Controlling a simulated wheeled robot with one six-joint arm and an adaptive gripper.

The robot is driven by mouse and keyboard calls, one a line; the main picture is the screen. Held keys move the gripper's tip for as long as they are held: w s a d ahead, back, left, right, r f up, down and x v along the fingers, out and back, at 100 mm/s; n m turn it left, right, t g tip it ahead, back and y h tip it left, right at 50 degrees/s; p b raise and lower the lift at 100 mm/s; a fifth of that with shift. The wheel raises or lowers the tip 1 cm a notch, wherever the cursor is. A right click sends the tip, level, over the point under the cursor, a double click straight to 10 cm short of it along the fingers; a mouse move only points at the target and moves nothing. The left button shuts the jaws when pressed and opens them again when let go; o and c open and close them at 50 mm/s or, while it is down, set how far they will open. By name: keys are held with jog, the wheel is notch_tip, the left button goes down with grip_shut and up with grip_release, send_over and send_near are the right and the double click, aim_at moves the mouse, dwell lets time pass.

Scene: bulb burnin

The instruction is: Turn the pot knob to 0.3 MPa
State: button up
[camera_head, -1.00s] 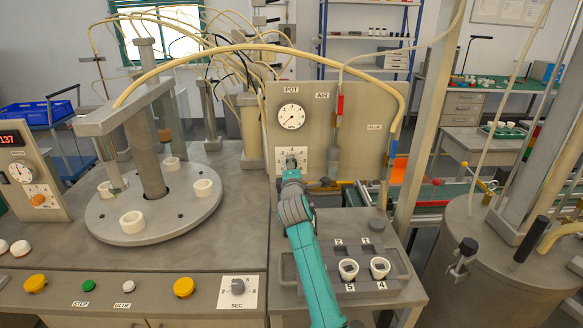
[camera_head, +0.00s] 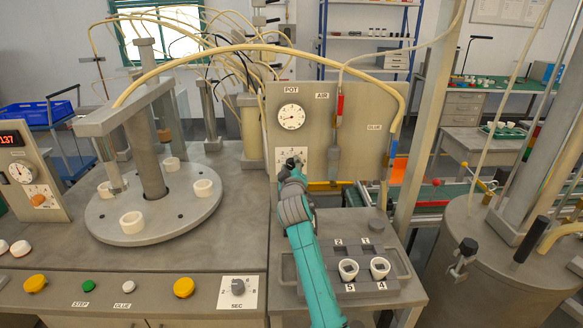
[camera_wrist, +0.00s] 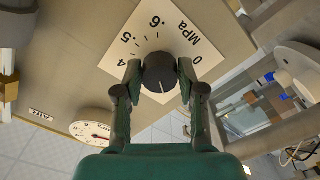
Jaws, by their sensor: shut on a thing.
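The pot knob (camera_wrist: 160,72) is a dark round knob on a white dial plate (camera_wrist: 128,50) marked MPa. In the wrist view 4, 5, .6 and 0 are legible; the lower part of the scale is hidden behind my gripper. A faint pale mark shows on the knob's lower side; I cannot tell its exact reading. My gripper (camera_wrist: 158,78) is shut on the knob, one finger on each side. In the head view my gripper (camera_head: 293,168) covers most of the knob, and the dial plate (camera_head: 306,156) shows around it.
The POT gauge (camera_head: 291,117) is above the dial and also shows in the wrist view (camera_wrist: 92,132). A yellowish hose (camera_head: 330,57) arches over the panel (camera_head: 360,150). A grey fixture (camera_head: 390,290) with white cups stands below. A round table (camera_head: 155,222) is at left.

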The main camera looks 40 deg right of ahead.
jog(key=m, duration=0.5)
jog(key=shift+f+m, duration=0.1)
jog(key=shift+m, duration=0.2)
jog(key=m, duration=0.4)
jog(key=shift+m, duration=0.4)
jog(key=o, duration=1.1)
jog(key=v, duration=1.2)
